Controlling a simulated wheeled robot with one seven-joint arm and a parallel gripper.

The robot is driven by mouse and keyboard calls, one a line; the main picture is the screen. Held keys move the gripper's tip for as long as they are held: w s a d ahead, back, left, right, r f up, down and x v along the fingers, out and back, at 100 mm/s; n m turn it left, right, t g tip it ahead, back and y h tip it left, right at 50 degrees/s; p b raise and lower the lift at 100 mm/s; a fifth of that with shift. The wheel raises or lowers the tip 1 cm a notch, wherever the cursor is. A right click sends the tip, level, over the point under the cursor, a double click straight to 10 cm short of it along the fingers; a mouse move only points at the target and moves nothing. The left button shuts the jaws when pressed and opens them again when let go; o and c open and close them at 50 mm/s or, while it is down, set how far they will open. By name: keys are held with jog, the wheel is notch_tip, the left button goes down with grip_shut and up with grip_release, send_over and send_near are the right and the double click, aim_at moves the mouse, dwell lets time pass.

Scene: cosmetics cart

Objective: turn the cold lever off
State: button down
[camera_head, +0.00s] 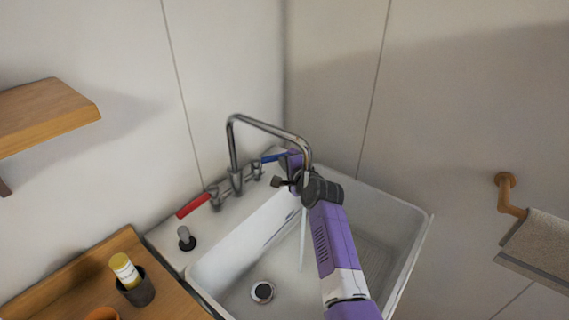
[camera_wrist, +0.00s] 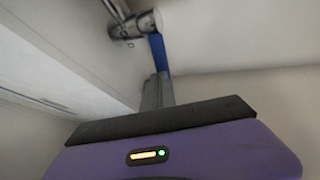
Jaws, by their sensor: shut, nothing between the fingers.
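The cold lever is the blue handle (camera_head: 272,157) on the right side of the tap (camera_head: 236,180), at the back of the sink. It also shows in the wrist view as a blue bar (camera_wrist: 159,54) joined to a round chrome valve. My gripper (camera_wrist: 157,82) is shut and empty, its grey fingers right at the near end of the blue lever. I cannot tell whether they touch it. In the head view the fingertips are mostly hidden by my arm and wrist. A thin stream of water (camera_head: 303,238) falls from the spout into the sink.
The red lever (camera_head: 194,205) is on the tap's left side. The white sink (camera_head: 212,279) fills the corner, with walls close behind and right. A wooden counter (camera_head: 70,283) holds a dark cup (camera_head: 138,291) with a yellow-topped bottle. A towel (camera_head: 540,245) hangs at right.

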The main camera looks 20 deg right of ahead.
jog(key=shift+d+f+b, duration=0.1)
jog(key=shift+b, duration=0.25)
jog(key=shift+w+y+b, duration=0.15)
jog(key=shift+y+b, duration=0.15)
jog(key=shift+b, duration=0.05)
jog(key=shift+w+n, duration=0.1)
jog(key=shift+n, duration=0.2)
